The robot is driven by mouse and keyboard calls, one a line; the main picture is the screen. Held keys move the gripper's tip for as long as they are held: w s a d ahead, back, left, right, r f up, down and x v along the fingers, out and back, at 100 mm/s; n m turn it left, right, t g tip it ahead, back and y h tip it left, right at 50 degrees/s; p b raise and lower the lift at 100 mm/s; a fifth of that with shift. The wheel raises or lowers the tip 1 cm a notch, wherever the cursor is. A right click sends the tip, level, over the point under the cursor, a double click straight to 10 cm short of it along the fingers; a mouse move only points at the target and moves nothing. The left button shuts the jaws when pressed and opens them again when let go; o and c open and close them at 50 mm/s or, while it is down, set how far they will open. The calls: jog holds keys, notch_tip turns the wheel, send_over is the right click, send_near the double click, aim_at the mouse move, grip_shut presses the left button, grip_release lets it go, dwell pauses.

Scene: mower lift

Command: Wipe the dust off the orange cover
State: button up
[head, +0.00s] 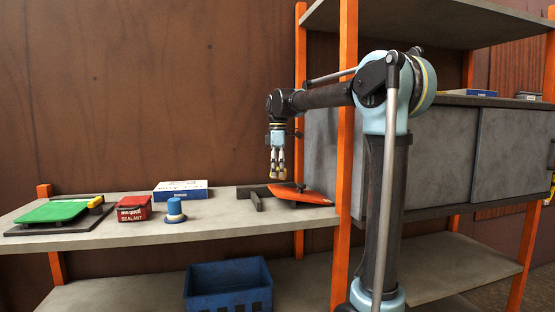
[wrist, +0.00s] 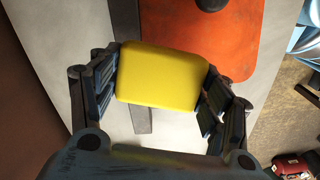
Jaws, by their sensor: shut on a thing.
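The orange cover (head: 312,196) lies on the shelf near the orange post, with dark bars beside and under it. In the wrist view the cover (wrist: 232,50) fills the top right, with a dark knob (wrist: 211,4) at the top edge. I cannot make out dust on it. My gripper (head: 278,176) points down above the shelf by the cover's left part. It is shut on a yellow sponge-like block (wrist: 162,78), seen between the fingers in the wrist view. The block overlaps the cover's near left corner in that view; I cannot tell whether they touch.
On the shelf to the left are a green plate on a dark base (head: 52,212), a red sealant box (head: 133,208), a blue knob-shaped piece (head: 175,211) and a blue-and-white box (head: 181,190). A blue crate (head: 228,285) stands below. The orange post (head: 346,120) rises right of the cover.

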jog(key=shift+r, duration=2.65)
